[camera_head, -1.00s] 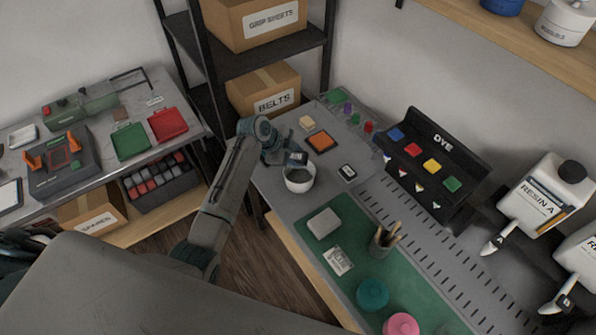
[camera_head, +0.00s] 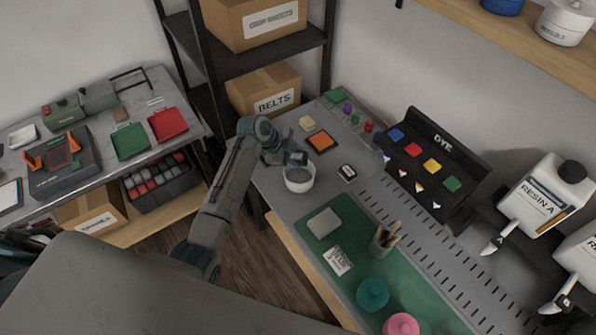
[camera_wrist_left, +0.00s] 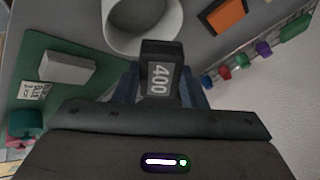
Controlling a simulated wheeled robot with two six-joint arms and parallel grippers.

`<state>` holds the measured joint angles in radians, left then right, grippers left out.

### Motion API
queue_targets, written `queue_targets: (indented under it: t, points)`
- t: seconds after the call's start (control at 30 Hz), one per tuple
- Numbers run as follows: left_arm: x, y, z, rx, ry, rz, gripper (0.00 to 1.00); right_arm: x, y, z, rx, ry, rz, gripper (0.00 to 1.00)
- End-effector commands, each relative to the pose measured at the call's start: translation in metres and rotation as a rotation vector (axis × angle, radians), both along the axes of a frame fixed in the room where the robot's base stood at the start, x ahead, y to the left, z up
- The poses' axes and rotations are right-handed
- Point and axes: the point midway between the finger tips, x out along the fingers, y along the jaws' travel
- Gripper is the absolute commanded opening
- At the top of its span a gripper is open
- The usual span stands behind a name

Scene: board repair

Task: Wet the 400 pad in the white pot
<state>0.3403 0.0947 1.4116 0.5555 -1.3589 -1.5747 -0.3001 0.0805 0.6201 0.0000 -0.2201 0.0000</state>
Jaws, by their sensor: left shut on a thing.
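The white pot (camera_head: 299,181) stands on the grey bench near its left edge; it also shows in the left wrist view (camera_wrist_left: 112,38). My left gripper (camera_head: 288,163) is at the pot's far rim. It is shut on the dark 400 pad (camera_wrist_left: 161,75), whose white label reads 400 in the left wrist view. The pad (camera_head: 297,158) is at or just above the pot's rim in the head view. I cannot tell whether it touches what is inside the pot. My right gripper is not in view.
An orange pad (camera_head: 321,141) and a beige block (camera_head: 307,123) lie behind the pot. A small dark labelled pad (camera_head: 347,172) lies to its right. A grey block (camera_head: 324,222) and brush cup (camera_head: 384,240) are on the green mat (camera_head: 345,208). The dye rack (camera_head: 436,165) stands further right.

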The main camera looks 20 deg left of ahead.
Motion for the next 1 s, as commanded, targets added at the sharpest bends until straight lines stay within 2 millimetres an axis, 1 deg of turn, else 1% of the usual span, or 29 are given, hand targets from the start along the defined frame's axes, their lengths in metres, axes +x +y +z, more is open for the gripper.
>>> queue_targets:
  t: [0.17,0.27,0.5,0.63,1.0]
  points:
    - [0.0,0.0,0.001,0.0,0.0,0.0,0.19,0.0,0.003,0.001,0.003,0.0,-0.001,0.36]
    - [0.0,0.0,0.006,0.0,-0.001,0.0,0.19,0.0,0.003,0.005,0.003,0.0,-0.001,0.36]
    - [0.0,0.0,0.03,0.0,-0.001,0.0,0.19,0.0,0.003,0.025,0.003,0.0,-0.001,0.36]
    - [0.0,0.0,0.04,0.0,0.0,0.0,0.19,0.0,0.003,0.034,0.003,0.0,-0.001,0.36]
    - [0.0,0.0,0.04,0.0,0.0,0.0,0.19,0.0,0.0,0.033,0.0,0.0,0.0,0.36]
